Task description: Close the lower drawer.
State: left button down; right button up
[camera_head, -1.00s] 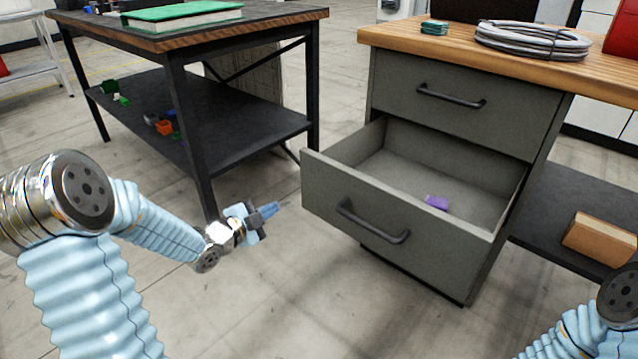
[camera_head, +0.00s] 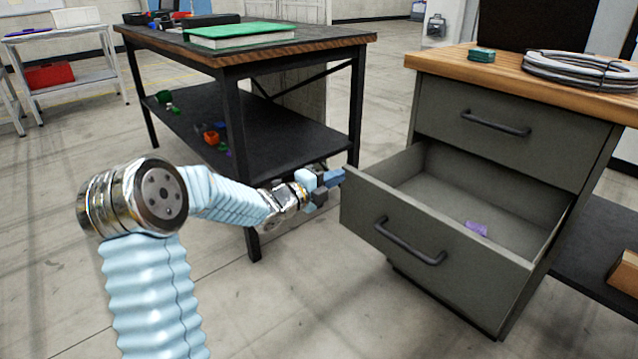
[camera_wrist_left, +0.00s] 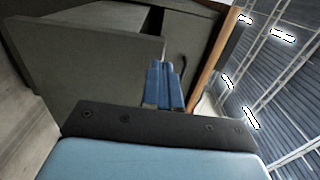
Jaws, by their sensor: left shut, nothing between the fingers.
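The lower drawer (camera_head: 432,251) of the grey cabinet stands pulled well out, with a black bar handle (camera_head: 409,241) on its front. A small purple object (camera_head: 476,228) lies inside on its floor. The upper drawer (camera_head: 495,129) is shut. My left gripper (camera_head: 337,177) is shut and empty, at the left top corner of the lower drawer's front. I cannot tell whether it touches. In the left wrist view its blue fingers (camera_wrist_left: 163,84) are together, with a grey panel (camera_wrist_left: 95,75) ahead on the left. My right gripper is not in view.
A dark workbench (camera_head: 270,50) with a lower shelf (camera_head: 270,135) stands behind my left arm. The cabinet's wooden top (camera_head: 450,64) holds a coiled cable (camera_head: 580,70) and a small green stack (camera_head: 481,55). The floor before the drawer is clear.

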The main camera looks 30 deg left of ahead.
pick_arm(q)
jog(key=shift+w+d, duration=0.2)
jog(key=shift+w, duration=0.5)
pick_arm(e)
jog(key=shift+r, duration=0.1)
